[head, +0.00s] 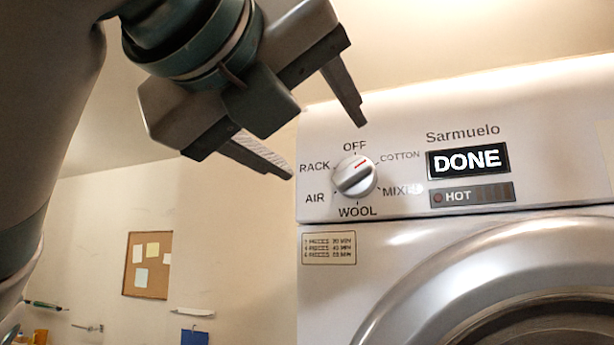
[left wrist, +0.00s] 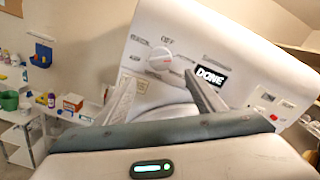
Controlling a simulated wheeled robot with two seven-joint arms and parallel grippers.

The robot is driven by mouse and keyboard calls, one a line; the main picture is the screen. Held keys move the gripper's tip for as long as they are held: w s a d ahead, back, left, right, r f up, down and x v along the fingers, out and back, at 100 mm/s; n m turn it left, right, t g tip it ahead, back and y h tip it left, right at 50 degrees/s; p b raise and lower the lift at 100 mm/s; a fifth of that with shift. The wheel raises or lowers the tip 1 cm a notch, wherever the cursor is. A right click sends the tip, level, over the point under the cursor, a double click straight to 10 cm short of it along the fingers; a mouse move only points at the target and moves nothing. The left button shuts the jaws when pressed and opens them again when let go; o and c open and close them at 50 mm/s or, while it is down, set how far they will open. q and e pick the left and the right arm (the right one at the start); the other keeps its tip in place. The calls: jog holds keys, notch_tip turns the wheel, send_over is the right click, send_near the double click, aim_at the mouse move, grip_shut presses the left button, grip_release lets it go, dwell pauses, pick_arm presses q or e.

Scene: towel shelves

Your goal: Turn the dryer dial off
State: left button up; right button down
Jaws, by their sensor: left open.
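The white dryer (head: 400,205) has a round white dial (head: 355,178) with a raised grip and a red mark. The red mark points up and right, toward COTTON. OFF is printed straight above the dial. The display (head: 468,161) reads DONE, and a label below it reads HOT. My left gripper (head: 327,151) is open and empty, up and left of the dial, its fingers spread toward the panel. In the left wrist view the dial (left wrist: 161,58) shows just beyond and between the fingertips, apart from them. My right gripper is out of view.
The round dryer door (head: 480,280) is below the panel. A cork board (head: 147,265) hangs on the wall at left. In the left wrist view, shelves with bottles, a green bin (left wrist: 9,101) and boxes stand at left, and more shelving at right.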

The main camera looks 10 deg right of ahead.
aim_at(349, 172)
pick_arm(q)
jog(key=p+x, duration=0.5)
jog(key=x, duration=0.5)
jog(key=shift+w+d+r, duration=0.1)
jog(key=shift+w+d+p, duration=0.3)
jog(key=shift+w+d, duration=0.15)
jog(key=shift+w, duration=0.15)
jog(key=c, duration=1)
